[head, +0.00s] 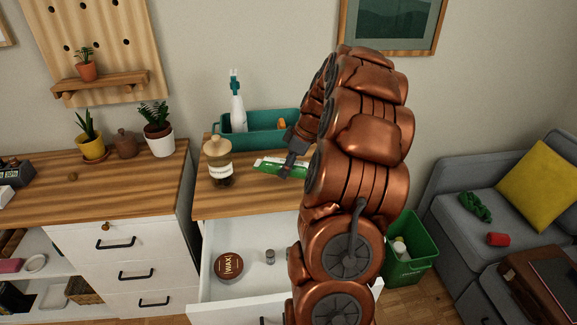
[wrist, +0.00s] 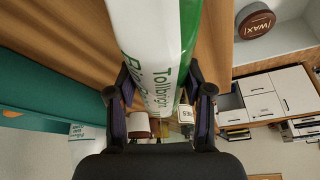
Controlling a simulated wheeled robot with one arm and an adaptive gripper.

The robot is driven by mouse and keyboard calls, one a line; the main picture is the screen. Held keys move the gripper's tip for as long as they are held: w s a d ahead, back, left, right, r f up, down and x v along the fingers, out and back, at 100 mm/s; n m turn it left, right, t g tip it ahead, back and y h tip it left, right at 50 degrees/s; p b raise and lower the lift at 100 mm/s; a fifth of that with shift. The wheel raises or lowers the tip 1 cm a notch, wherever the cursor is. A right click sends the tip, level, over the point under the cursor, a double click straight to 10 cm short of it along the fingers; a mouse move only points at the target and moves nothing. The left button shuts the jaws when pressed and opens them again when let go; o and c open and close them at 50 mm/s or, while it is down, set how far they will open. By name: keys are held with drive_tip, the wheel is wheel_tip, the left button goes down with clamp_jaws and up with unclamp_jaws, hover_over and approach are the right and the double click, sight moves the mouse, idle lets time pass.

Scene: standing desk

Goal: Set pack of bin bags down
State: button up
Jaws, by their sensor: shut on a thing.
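The pack of bin bags (head: 268,165) is a white and green pack, over the wooden top of the desk's right section (head: 245,203). My gripper (head: 289,169) is shut on it, with the pack sticking out to the left. In the wrist view the pack (wrist: 155,45) runs between the two fingers of my gripper (wrist: 159,88), with green lettering on its white side. I cannot tell whether the pack touches the wooden top. My arm hides part of the top's right side.
An open drawer (head: 243,296) below holds a wax tin (head: 229,266). A green crate (head: 410,248) stands right of my arm.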

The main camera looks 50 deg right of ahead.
drive_tip(key=shift+w+d+f+p, duration=0.1)
drive_tip(key=shift+w+d+p, duration=0.1)
drive_tip(key=shift+w+d, duration=0.5)
drive_tip(key=shift+w+d+p, duration=0.15)
drive_tip(key=shift+w+d, duration=0.3)
drive_tip(key=shift+d, duration=0.3)
wheel_tip(320, 180, down, 3)
drive_tip(key=shift+r+p, duration=0.2)
drive_tip(key=shift+p, duration=0.4)
drive_tip(key=shift+f, duration=0.5)
drive_tip(key=shift+f, duration=0.15)
drive_tip(key=o, duration=1.4)
drive_tip(key=shift+c, duration=0.2)
